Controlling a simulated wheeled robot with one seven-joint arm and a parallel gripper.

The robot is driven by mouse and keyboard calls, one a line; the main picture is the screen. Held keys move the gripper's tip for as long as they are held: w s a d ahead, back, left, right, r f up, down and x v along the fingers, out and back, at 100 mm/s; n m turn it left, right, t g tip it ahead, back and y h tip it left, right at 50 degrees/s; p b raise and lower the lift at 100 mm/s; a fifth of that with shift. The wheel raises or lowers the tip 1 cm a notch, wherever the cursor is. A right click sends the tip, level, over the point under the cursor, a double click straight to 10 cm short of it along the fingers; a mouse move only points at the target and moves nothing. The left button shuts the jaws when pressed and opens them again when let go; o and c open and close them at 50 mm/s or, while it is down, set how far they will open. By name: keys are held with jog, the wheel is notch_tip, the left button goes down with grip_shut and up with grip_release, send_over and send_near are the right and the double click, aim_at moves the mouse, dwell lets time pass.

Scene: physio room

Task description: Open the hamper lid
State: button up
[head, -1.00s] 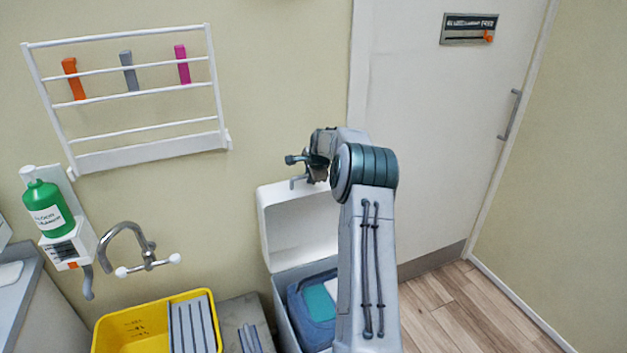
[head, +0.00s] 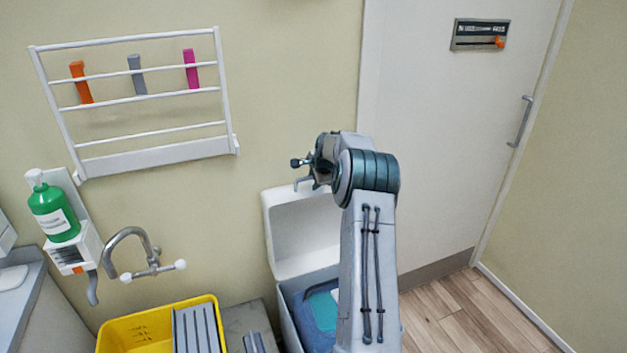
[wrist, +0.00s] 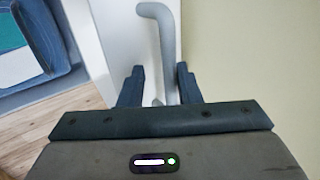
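The white hamper (head: 290,325) stands below the wall, left of the door. Its lid (head: 300,235) is raised and stands upright at the back, leaving the hamper open. Blue and teal cloth (head: 318,308) shows inside. My gripper (head: 305,178) is at the top edge of the lid, partly hidden by my own arm. In the wrist view, my gripper (wrist: 158,82) has its two dark fingers apart. A grey bent handle (wrist: 166,45) on the lid lies between them, with visible gaps at its sides. The cloth also shows there at the upper left (wrist: 30,50).
A yellow tub (head: 130,335) and a tap (head: 135,255) are at the lower left. A closed door (head: 440,130) is behind at right. The wooden floor (head: 460,310) at right is clear.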

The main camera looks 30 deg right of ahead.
jog(key=shift+s+d, duration=0.1)
jog(key=shift+d, duration=0.05)
jog(key=shift+s+r, duration=0.25)
jog(key=shift+r, duration=0.25)
jog(key=b+v, duration=0.3)
jog(key=v, duration=0.9)
jog(key=shift+a+r, duration=0.2)
jog(key=shift+r, duration=0.15)
jog(key=shift+s, duration=0.1)
jog(key=s+a+r+n+g, duration=0.1)
jog(key=s+a+r+n, duration=0.1)
jog(key=s+a+n, duration=0.65)
jog(key=s+a+r+n+g, duration=0.15)
jog(key=s+a, duration=0.45)
jog(key=a, duration=0.8)
jog(key=s+a+f+n, duration=0.2)
jog(key=s+a+n, duration=0.1)
jog(key=s, duration=0.4)
jog(key=s+a+f+n, duration=0.2)
jog(key=s+a+n, duration=0.1)
jog(key=s, duration=0.5)
jog(key=s+a+f+n+g+y, duration=0.1)
jog(key=s+a+f+n, duration=0.2)
jog(key=s, duration=0.5)
jog(key=shift+a+n, duration=0.4)
jog(key=shift+a, duration=0.05)
